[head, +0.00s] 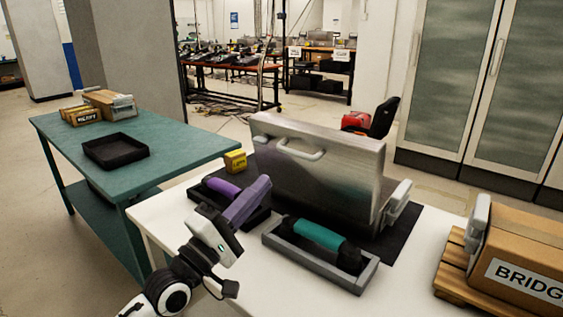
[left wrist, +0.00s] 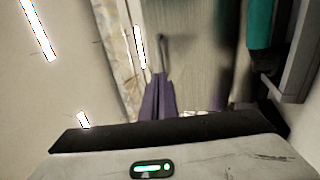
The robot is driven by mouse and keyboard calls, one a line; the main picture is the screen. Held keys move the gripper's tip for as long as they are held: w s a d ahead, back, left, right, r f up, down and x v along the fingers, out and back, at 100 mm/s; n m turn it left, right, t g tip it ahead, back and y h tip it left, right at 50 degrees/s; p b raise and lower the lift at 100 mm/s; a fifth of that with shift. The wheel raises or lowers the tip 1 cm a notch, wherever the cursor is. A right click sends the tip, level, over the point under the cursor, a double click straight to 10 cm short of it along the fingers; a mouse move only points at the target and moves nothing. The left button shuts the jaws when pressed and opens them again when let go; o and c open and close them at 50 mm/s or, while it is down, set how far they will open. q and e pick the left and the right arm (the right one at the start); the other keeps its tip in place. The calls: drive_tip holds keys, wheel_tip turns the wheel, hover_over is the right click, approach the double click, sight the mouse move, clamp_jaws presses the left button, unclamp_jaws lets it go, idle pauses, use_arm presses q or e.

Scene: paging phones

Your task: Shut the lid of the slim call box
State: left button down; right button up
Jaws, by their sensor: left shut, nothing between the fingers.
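I take the silver metal case with a bar handle (head: 322,175) to be the slim call box; its broad panel stands raised on a dark mat, and how it joins the rest is hidden. My left gripper (head: 263,184), with purple fingers, is shut and empty in front of the panel's lower left part. In the head view I cannot tell whether it touches the panel. The left wrist view shows the fingers (left wrist: 159,84) together before a streaky grey surface, with a thin grey bar beyond their tips. My right gripper is not in view.
A teal handset (head: 315,236) lies in a grey tray (head: 300,268) right of my left gripper. A purple handset (head: 219,187) lies left of it in a black cradle. A yellow block (head: 235,160) stands behind. A BRIDGE carton (head: 525,262) sits at the right.

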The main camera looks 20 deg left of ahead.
sight(291, 154)
use_arm(q)
drive_tip(key=x, duration=0.7)
drive_tip(key=shift+w+d+r, duration=0.1)
drive_tip(key=shift+w+d, duration=0.1)
drive_tip(key=shift+w, duration=0.15)
drive_tip(key=shift+p, duration=0.3)
